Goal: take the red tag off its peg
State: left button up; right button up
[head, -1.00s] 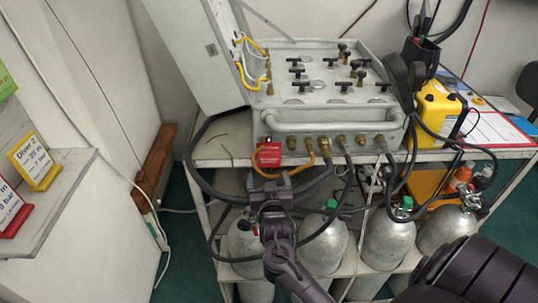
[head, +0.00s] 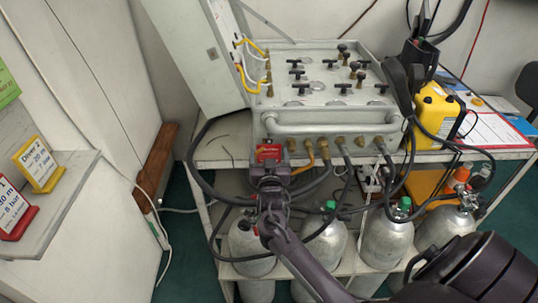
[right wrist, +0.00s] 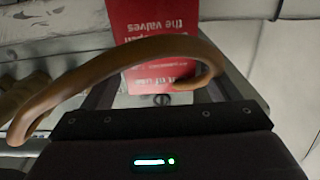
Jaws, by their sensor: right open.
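The red tag (head: 268,152) hangs at the front left of the grey air panel (head: 325,117). It also shows in the right wrist view (right wrist: 152,20), with white lettering on it. My right gripper (head: 269,168) is open, just below and in front of the tag. In the right wrist view, its fingers lie on either side of the tag's lower part. I cannot tell whether they touch it. The peg cannot be made out. My left gripper is not in view.
An orange-brown hose (right wrist: 110,65) arches across the tag's lower part in the right wrist view. Brass fittings (head: 340,141) with hoses line the panel's front. Grey cylinders (head: 325,245) stand below. A yellow case (head: 436,108) is at the right.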

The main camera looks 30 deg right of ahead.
jog(key=shift+w+d, duration=0.2)
jog(key=shift+w, duration=0.05)
jog(key=c, duration=0.7)
jog(key=shift+c, duration=0.2)
jog(key=shift+r+b, duration=0.15)
jog(key=shift+b, duration=0.2)
jog(key=b+v, duration=0.2)
jog(key=v, duration=1.6)
jog(key=shift+a+r, duration=0.1)
jog(key=shift+a, duration=0.05)
